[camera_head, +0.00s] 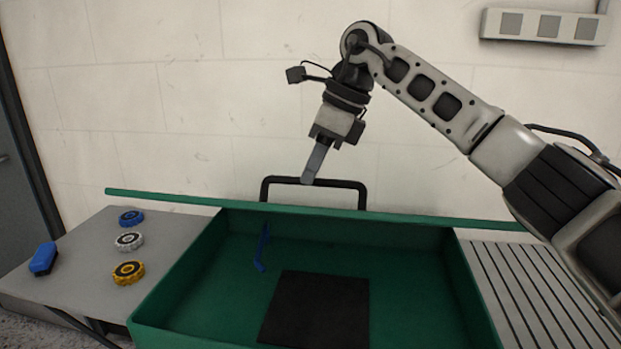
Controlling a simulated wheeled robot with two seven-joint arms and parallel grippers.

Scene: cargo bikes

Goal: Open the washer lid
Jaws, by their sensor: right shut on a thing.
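The washer is a green open-topped basin (190,275) in the middle of the head view. Its lid (420,217) shows nearly edge-on as a long thin green strip along the basin's back, raised clear of the opening. A black bar handle (345,183) stands up beyond the strip. My right gripper (311,176) reaches down from above and is shut on the handle, left of its middle. The basin's inside is in plain sight. My left gripper is not in view.
Inside the basin are a black mat (318,308) and a blue hooked piece (262,248). The grey left shelf (75,245) holds blue (131,217), white (129,240) and yellow (128,272) round parts and a blue brush-like block (43,259). A slatted surface (535,285) lies right. A wall stands behind.

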